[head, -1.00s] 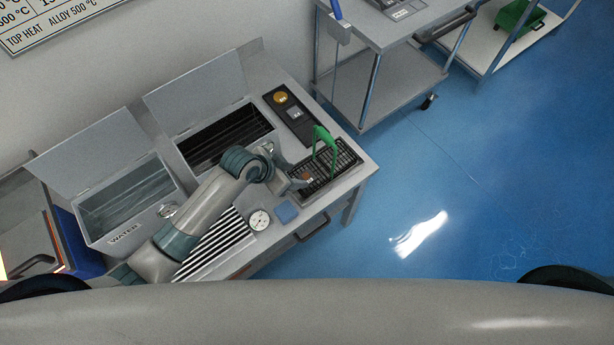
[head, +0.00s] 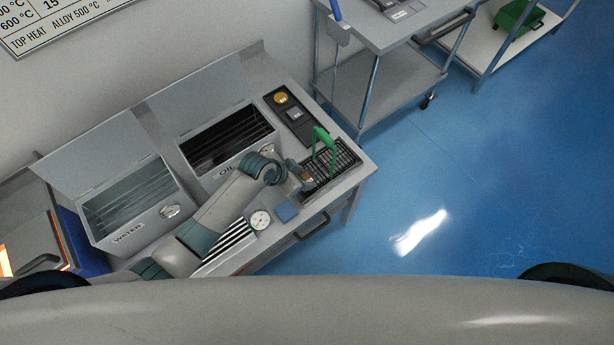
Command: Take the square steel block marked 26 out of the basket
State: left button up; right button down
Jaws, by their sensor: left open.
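The wire basket (head: 345,160) with a green handle (head: 324,140) sits at the right end of the bench. A small brownish block (head: 306,175) shows at the basket's left side. It is too small for me to read a number on it. My left gripper (head: 303,174) is open at the left part of the basket, with its fingers close to the block. I cannot tell whether the fingers touch it. My wrist hides part of the basket's left end. My right gripper is not in view.
The water tank (head: 130,203) and oil tank (head: 228,140) stand open on the bench (head: 355,178). A trolley (head: 375,85) stands beyond.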

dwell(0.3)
pick_arm(q)
jog(key=c, duration=1)
jog(key=shift+r, duration=0.15)
jog(key=shift+r, duration=0.55)
notch_tip(320, 180, up, 2)
jog(key=shift+w+r+b, duration=0.1)
jog(key=shift+b, duration=0.5)
jog(key=s+d+r+b, duration=0.1)
jog(key=s+d+r, duration=0.1)
jog(key=d, duration=0.1)
jog(key=s+d+r, duration=0.2)
jog(key=d+r, duration=0.1)
jog(key=s+d+r+b, duration=0.1)
jog(key=s+d+r, duration=0.1)
jog(key=d, duration=0.2)
jog(key=shift+s+r+b, duration=0.2)
jog(key=shift+r+b, duration=0.05)
jog(key=shift+b, duration=0.1)
jog(key=shift+a, duration=0.1)
